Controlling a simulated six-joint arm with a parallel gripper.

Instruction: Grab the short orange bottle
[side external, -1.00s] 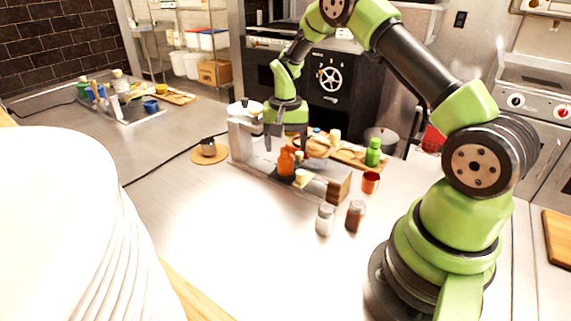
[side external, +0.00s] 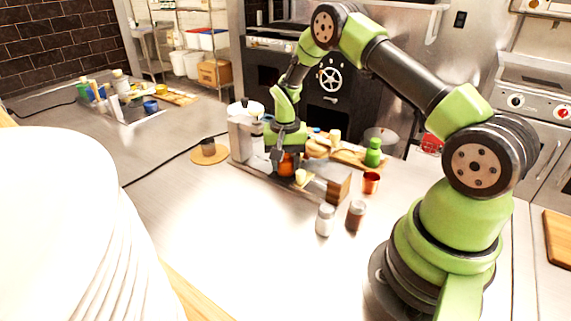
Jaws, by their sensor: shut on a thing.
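The short orange bottle (side external: 286,168) stands in the grey tray, with its upper part hidden behind my gripper. My gripper (side external: 283,161) points down over the bottle and is shut on it. The fingers sit on both sides of the bottle.
Two shakers (side external: 325,220) stand in front. Stacked white plates (side external: 60,220) fill the left foreground.

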